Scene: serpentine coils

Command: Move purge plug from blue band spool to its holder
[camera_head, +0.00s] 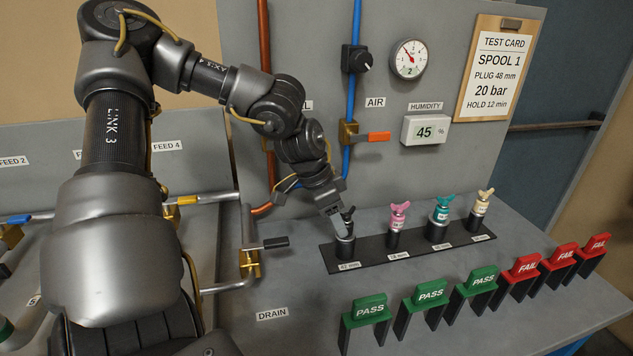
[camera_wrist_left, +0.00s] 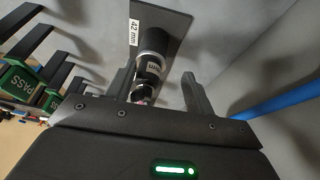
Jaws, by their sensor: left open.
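A black plug (camera_head: 348,216) with a wing top stands upright at the socket of the holder marked 42 mm (camera_head: 345,249), at the left end of the black rack. My left gripper (camera_head: 343,226) is at this plug. No spool with a blue band shows. My right gripper is not in view.
Pink (camera_head: 398,213), teal (camera_head: 441,207) and cream (camera_head: 483,201) plugs stand in the rack to the right. Green PASS (camera_head: 370,307) and red FAIL (camera_head: 526,268) tags stand in front. A blue pipe (camera_head: 352,90) and valve handle (camera_head: 379,136) are behind.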

